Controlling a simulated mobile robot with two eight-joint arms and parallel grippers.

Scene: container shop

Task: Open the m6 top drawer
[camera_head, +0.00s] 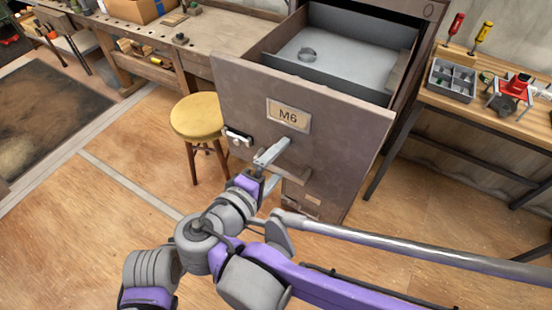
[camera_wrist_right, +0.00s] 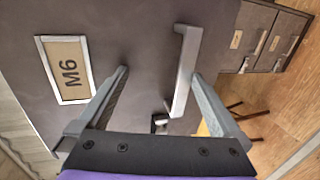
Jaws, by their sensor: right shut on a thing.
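The M6 top drawer (camera_head: 240,92) stands well out of its cabinet (camera_head: 420,40), and its grey inside shows from above. Its front carries the M6 label (camera_head: 288,115), which also shows in the right wrist view (camera_wrist_right: 66,70). Below the label is a grey bar handle (camera_head: 272,152), and it shows in the right wrist view (camera_wrist_right: 186,70) too. My right gripper (camera_head: 268,172) is at the handle, with its fingers on either side of the bar, and is shut on it. My left gripper is not in view.
A yellow stool (camera_head: 197,117) stands close to the left of the drawer front. A workbench (camera_head: 225,32) is at the back left, and a table (camera_head: 470,105) with tools is at the right. Floor is clear at the lower left.

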